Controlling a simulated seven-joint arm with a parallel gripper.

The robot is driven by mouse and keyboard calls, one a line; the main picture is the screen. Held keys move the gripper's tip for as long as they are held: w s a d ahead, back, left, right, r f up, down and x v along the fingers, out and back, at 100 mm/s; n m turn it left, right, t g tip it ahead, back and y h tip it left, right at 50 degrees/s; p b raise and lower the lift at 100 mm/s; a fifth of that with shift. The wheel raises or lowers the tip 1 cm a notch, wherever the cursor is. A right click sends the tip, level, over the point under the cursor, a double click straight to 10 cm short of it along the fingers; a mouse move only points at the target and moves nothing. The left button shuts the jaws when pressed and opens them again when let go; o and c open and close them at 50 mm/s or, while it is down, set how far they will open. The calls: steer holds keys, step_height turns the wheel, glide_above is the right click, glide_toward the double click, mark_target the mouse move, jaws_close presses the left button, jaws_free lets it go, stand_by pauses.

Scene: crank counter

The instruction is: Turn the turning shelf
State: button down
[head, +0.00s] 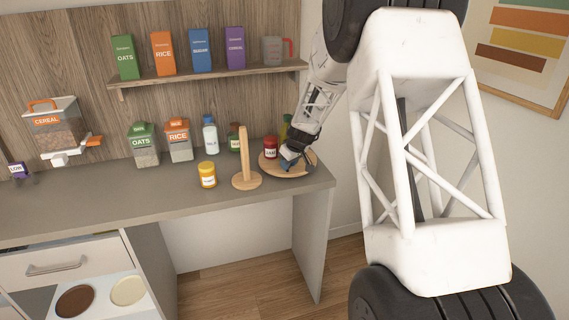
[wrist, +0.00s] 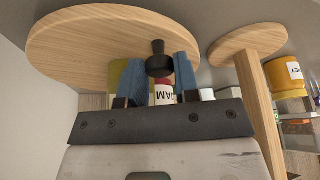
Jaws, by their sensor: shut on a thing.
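The turning shelf (head: 286,173) is a round wooden disc at the right end of the counter in the head view. In the wrist view its pale wood (wrist: 85,45) fills the upper left. A black knob (wrist: 158,57) stands up from it near the edge. My gripper (head: 291,157) is at the shelf, with its blue fingers (wrist: 160,82) on either side of the knob, shut on it. A red jam jar (head: 270,148) stands on the shelf, and it shows partly between the fingers in the wrist view (wrist: 163,95). A green bottle (head: 285,127) is partly hidden by my arm.
Left of the shelf stand a wooden upright holder (head: 244,160) and a yellow jar (head: 207,175). A green bottle (head: 234,137), a white bottle (head: 210,136) and food containers are further left. A wall shelf (head: 210,75) with boxes is above. The front counter is clear.

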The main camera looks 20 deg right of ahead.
mark_target(293, 170)
steer(key=shift+s+d+n+g+y, duration=0.1)
steer(key=shift+d+n+g+y, duration=0.15)
steer(key=shift+d+n, duration=0.65)
steer(key=shift+s+d+n+g+y, duration=0.15)
steer(key=shift+d+n+y, duration=0.2)
steer(key=shift+d+n, duration=0.5)
steer(key=shift+w, duration=0.1)
steer(key=c, duration=1.1)
jaws_free()
steer(key=shift+c, duration=0.2)
steer(key=shift+a, duration=0.1)
steer(key=shift+r, duration=0.1)
steer(key=v, duration=0.7)
steer(key=shift+r, duration=0.35)
